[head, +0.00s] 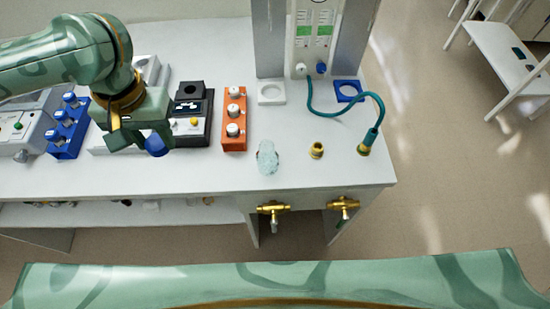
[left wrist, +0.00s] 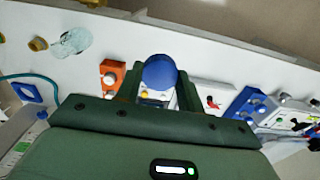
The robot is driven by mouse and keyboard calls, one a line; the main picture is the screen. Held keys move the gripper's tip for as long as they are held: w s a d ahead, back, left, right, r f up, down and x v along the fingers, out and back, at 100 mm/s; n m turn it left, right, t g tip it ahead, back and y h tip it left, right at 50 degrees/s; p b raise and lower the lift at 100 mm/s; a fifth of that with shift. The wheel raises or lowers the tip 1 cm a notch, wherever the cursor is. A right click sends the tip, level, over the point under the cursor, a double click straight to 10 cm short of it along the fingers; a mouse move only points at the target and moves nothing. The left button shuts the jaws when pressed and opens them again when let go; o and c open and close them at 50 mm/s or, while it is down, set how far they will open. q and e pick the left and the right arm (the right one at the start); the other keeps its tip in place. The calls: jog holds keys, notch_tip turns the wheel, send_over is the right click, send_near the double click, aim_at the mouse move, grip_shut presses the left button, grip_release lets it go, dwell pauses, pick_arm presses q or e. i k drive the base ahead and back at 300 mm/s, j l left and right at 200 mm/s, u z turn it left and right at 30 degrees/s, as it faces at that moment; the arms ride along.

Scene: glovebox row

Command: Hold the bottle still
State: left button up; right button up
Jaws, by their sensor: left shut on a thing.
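My left gripper (head: 141,138) is over the left part of the white bench and is shut on a blue-ended thing (head: 155,145), which I take to be the bottle. In the left wrist view its rounded blue end (left wrist: 159,72) sits between the two green fingers (left wrist: 158,92). The rest of its body is hidden by the gripper, and I cannot tell whether it touches the bench. My right gripper is not in view.
A blue rack (head: 66,140) with blue-capped bottles is left of the gripper. A black device (head: 192,130) and an orange rack (head: 235,137) with white-capped bottles are right. A clear crumpled item (head: 267,158), brass fitting (head: 316,150) and teal hose (head: 372,135) lie further right.

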aim_at(267, 157)
jog(key=j+z, duration=0.2)
jog(key=z, duration=0.25)
jog(key=j+z, duration=0.2)
jog(key=z, duration=0.25)
jog(key=j+z, duration=0.2)
jog(key=z, duration=0.3)
jog(key=k+j+z, duration=0.15)
jog(key=j, duration=0.35)
jog(key=k+j+z, duration=0.15)
jog(key=k+j, duration=0.2)
jog(key=k+j+z, duration=0.15)
jog(key=k+j, duration=0.15)
jog(key=j, duration=0.2)
